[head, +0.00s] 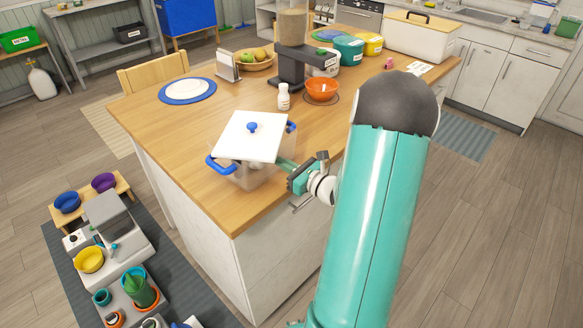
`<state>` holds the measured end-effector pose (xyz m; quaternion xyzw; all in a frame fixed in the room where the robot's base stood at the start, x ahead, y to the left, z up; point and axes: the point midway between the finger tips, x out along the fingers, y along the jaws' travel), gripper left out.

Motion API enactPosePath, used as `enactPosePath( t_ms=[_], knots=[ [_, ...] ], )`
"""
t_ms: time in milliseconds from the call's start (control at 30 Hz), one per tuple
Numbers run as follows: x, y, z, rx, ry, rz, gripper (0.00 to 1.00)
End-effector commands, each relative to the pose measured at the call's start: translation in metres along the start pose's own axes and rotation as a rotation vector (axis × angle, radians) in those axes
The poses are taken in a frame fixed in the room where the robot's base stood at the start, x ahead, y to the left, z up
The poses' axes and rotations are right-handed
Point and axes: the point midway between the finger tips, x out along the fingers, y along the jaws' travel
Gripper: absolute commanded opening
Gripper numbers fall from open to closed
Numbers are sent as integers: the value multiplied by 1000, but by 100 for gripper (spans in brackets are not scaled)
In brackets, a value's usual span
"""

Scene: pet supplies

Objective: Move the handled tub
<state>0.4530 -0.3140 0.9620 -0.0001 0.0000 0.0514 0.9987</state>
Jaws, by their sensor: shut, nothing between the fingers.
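The handled tub (243,176) stands near the front corner of the wooden island top. It is a clear tub with blue side handles and a white lid (252,136) with a blue knob; the lid looks tilted on top. Pale contents show dimly through its wall. My gripper (287,168) is at the tub's right side, close to its wall, with teal fingers reaching toward it. The fingers are shut with nothing between them. Whether they touch the tub cannot be told.
Behind the tub on the island top (219,202) are a white bottle (283,97), an orange bowl (322,89), a blue-rimmed plate (187,91) and a dark machine (291,65). Bowls and a feeder (120,238) stand on the floor mat at lower left. The island's front left top is clear.

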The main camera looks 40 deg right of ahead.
Motion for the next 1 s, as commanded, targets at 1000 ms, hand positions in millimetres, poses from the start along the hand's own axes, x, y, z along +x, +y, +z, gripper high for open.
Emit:
enactPosePath(
  t_ms=[1000],
  knots=[
    [98, 0, 0, 0, 0, 0, 0]
  ],
)
